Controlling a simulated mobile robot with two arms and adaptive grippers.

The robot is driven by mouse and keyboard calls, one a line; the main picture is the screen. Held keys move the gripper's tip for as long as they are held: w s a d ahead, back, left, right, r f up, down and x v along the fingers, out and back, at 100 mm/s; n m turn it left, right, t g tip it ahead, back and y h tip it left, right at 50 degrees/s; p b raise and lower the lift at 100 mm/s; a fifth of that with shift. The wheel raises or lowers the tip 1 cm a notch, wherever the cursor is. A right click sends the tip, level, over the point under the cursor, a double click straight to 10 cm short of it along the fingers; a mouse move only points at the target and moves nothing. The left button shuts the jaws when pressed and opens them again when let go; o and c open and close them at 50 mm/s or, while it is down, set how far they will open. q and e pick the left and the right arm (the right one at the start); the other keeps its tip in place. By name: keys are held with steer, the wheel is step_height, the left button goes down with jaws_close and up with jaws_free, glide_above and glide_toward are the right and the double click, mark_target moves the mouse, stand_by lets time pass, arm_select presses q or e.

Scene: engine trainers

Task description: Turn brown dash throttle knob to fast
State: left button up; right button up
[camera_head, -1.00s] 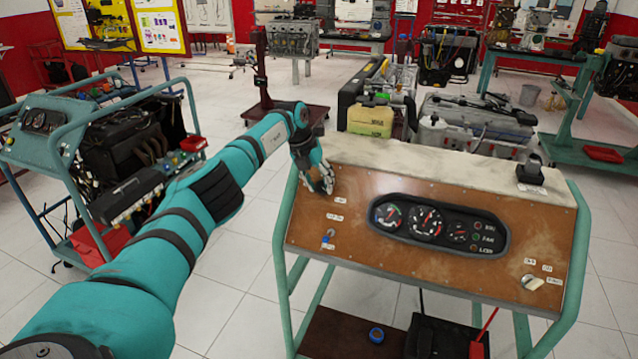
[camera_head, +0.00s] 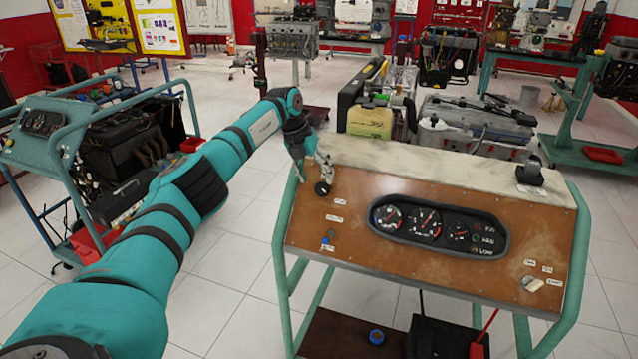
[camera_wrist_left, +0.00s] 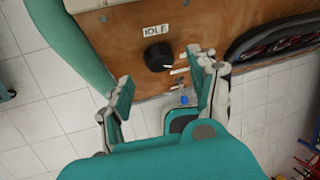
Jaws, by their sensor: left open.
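The brown dash panel (camera_head: 350,256) faces me on a green-framed stand. The throttle knob (camera_head: 322,188) is a round black knob at the panel's upper left. In the left wrist view the black knob (camera_wrist_left: 158,57) has a white pointer line and sits below a label reading IDLE (camera_wrist_left: 156,30). My left gripper (camera_head: 316,170) is by the knob, at the panel's top left edge. In the left wrist view its fingers (camera_wrist_left: 165,84) are spread apart, with the knob beyond and between them, apparently not touched. My right gripper is not in view.
A gauge cluster (camera_head: 440,226) sits right of the knob. A small blue-tipped switch (camera_head: 327,240) is below the knob. A key-like switch (camera_head: 532,283) is at the panel's lower right. A second engine trainer (camera_head: 110,150) stands at left.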

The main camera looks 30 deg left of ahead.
arm_select(q)
steer(key=v, duration=0.8)
